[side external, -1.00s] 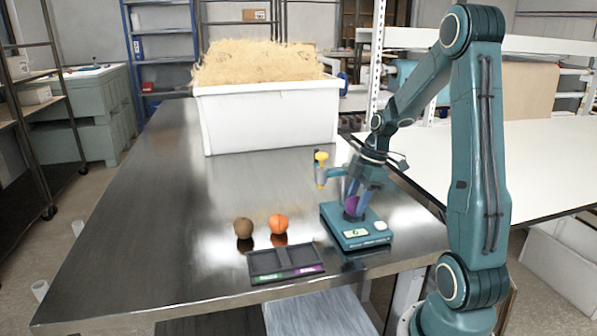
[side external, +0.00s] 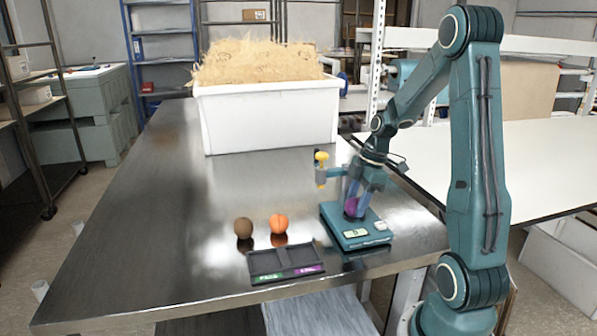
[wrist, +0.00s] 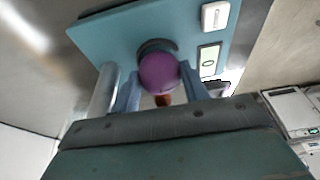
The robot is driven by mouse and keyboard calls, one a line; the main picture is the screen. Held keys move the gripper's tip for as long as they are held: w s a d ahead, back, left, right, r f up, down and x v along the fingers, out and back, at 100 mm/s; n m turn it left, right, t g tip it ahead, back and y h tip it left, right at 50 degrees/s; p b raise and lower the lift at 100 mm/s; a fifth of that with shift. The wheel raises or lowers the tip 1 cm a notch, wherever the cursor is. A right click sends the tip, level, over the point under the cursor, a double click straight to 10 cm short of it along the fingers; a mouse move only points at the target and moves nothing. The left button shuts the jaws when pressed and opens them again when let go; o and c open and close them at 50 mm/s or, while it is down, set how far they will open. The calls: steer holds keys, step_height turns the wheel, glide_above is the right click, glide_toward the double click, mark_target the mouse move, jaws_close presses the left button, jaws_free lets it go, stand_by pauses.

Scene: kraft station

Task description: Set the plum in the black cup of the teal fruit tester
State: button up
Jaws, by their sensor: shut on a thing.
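The purple plum (side external: 351,205) is between the fingers of my gripper (side external: 359,200), which is shut on it. The plum also shows in the wrist view (wrist: 160,73), with a finger on either side. The teal fruit tester (side external: 349,238) stands on the table under the gripper. Its black cup (wrist: 157,46) shows as a dark rim just behind the plum in the wrist view. The plum is at or just above the cup; the fingers and plum hide most of the cup, so I cannot tell whether it rests inside.
A dark two-part tray (side external: 283,262) lies left of the tester. A brown fruit (side external: 243,228) and an orange fruit (side external: 278,223) sit behind it. A yellow-topped post (side external: 321,168) stands close by the gripper. A white bin of straw (side external: 268,118) stands at the back. The table's left side is clear.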

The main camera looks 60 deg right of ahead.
steer(key=o, duration=1.1)
steer(key=shift+r, duration=0.15)
steer(key=shift+r, duration=3.8)
